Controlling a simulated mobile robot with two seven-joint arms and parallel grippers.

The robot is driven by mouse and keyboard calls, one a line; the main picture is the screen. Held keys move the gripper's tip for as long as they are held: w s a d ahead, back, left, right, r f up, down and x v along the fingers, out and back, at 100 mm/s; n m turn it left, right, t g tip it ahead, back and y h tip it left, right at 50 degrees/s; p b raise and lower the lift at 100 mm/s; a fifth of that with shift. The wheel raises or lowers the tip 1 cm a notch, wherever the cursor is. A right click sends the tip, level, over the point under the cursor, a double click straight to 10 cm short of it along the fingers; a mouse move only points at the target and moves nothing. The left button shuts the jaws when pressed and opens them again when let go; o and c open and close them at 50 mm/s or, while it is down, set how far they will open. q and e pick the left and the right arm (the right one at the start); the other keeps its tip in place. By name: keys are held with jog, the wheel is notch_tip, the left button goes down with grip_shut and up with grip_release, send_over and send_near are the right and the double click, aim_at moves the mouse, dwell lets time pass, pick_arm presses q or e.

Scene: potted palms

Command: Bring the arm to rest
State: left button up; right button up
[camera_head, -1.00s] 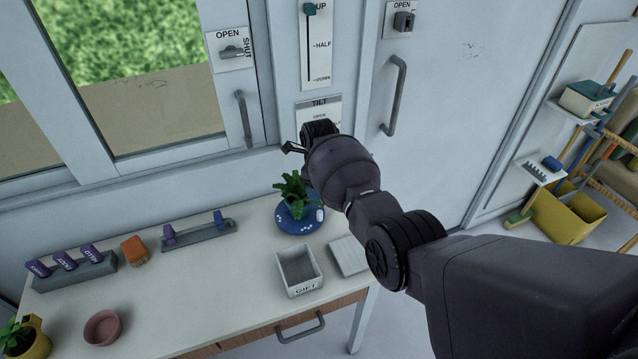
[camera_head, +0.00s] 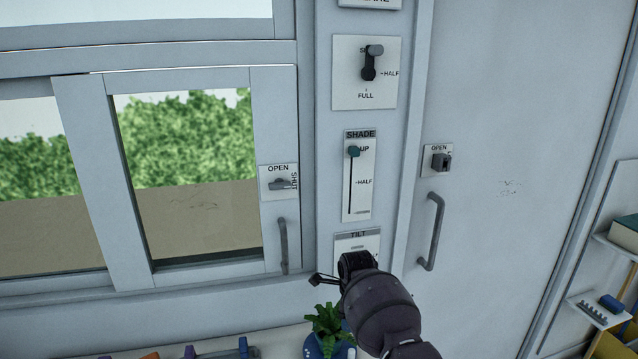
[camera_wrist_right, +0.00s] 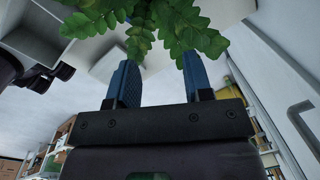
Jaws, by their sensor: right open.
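My right arm comes in from the lower right in the head view. Its gripper (camera_head: 322,280) is beside the lower left of the tilt plate (camera_head: 357,243), above a leafy green plant (camera_head: 327,322) in a blue pot (camera_head: 313,347). In the right wrist view the two blue fingers of this gripper (camera_wrist_right: 160,65) stand apart, with nothing held between them. Green fronds (camera_wrist_right: 185,25) show beyond the fingertips; I cannot tell whether they touch. My left gripper is not in view.
A shade slider (camera_head: 354,152) sits at UP above the arm. A window handle (camera_head: 283,246) is left of the gripper, and a door handle (camera_head: 432,232) is to its right. The white door (camera_head: 500,260) has clear space before it. Shelves (camera_head: 590,310) stand far right.

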jog(key=w+d+r+n+t+y, duration=0.1)
jog(key=w+d+r+n+t, duration=0.1)
jog(key=w+r+n+t, duration=0.35)
jog(key=w+d+r+n+t, duration=0.1)
jog(key=w+r+n+t, duration=0.1)
jog(key=r+n+t, duration=0.45)
jog(key=s+d+f+n+t+b, duration=0.1)
jog(key=s+d+f+n, duration=0.25)
jog(key=s, duration=0.35)
jog(key=s+d+f+n+t, duration=0.1)
jog(key=s+d+f+n, duration=0.2)
jog(key=s, duration=0.4)
jog(key=s+d+f+n+t+b, duration=0.1)
jog(key=s+d+f+n, duration=0.1)
jog(key=s+d+n, duration=0.4)
jog(key=s+d+f+m+g, duration=0.1)
jog(key=s+f, duration=0.3)
jog(key=s, duration=0.4)
jog(key=s+d+f+g+h, duration=0.1)
jog(key=s+f+g, duration=0.1)
jog(key=s+f, duration=0.3)
jog(key=s+d+f+m+g, duration=0.1)
jog(key=s+f, duration=0.4)
jog(key=s, duration=0.7)
jog(key=shift+d+f+m+b, duration=0.15)
jog(key=shift+d+m+b, duration=0.1)
jog(key=shift+m+b, duration=0.1)
